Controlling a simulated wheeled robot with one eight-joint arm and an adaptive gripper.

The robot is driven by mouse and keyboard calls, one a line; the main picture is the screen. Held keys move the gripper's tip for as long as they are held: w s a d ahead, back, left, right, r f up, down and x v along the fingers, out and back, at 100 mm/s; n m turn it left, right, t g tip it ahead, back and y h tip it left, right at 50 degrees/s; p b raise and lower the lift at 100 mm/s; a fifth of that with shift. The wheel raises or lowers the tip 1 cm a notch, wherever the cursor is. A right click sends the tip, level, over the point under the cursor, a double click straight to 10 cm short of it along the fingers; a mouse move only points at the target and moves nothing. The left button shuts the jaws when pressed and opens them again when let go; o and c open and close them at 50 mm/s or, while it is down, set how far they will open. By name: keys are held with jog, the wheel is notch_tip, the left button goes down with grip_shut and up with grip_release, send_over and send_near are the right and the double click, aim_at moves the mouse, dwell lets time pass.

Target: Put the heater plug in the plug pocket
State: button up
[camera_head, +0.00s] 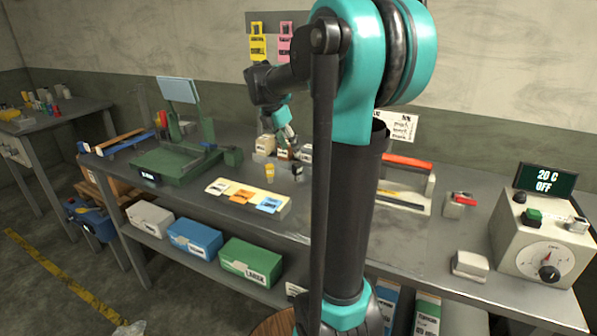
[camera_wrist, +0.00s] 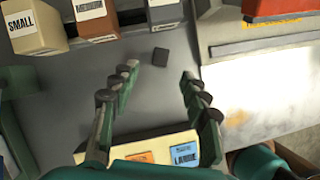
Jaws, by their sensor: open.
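My gripper (camera_wrist: 158,76) is open and empty over the bench, its two fingers spread in the wrist view. A small dark block (camera_wrist: 160,57) lies on the bench just beyond the fingertips, roughly in line with the gap. It may be the heater plug, but no prongs or cord can be made out. In the head view my gripper (camera_head: 288,143) is by the small labelled boxes, partly behind my arm. The heater control box (camera_head: 530,246) stands at the right end of the bench. A small pale box (camera_head: 470,265) sits left of it; I cannot tell whether it is the plug pocket.
Boxes labelled SMALL (camera_wrist: 32,25) and MEDIUM (camera_wrist: 95,18) stand beyond the fingers. A pale tray with coloured cards (camera_head: 252,194) is at the front edge. A red-handled frame (camera_head: 405,162) stands right of my arm, and a green press (camera_head: 178,160) to the left.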

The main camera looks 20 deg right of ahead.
aim_at(296, 164)
jog(key=x, duration=0.9)
jog(key=shift+f, duration=0.25)
grip_shut()
